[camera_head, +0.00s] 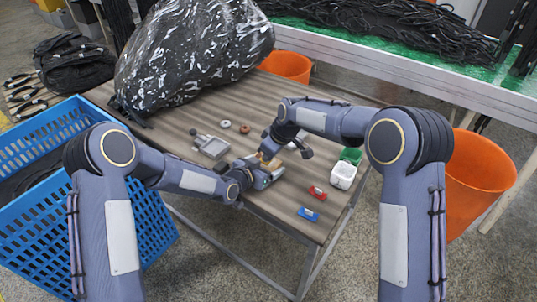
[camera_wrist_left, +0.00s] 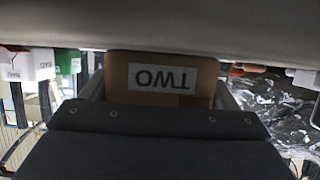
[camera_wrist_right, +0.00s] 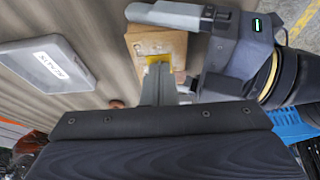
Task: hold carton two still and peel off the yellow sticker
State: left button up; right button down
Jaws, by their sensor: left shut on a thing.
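Carton two, a brown box (camera_head: 268,160), is near the table's front edge, mostly hidden by my grippers in the head view. Its white TWO label appears upside down on the carton (camera_wrist_left: 160,78) in the left wrist view. My left gripper (camera_head: 264,178) is shut on the carton, with a finger on each side. The yellow sticker (camera_wrist_right: 157,61) is on the carton's face in the right wrist view. My right gripper (camera_wrist_right: 159,80) has its fingers close together at the sticker. Whether they pinch it is hidden.
A black bag (camera_head: 190,55) fills the table's back.

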jog(key=shift+r, duration=0.75)
dwell(0.8)
jog(key=shift+r, duration=2.9)
pick_arm(q)
jog(key=o, duration=0.9)
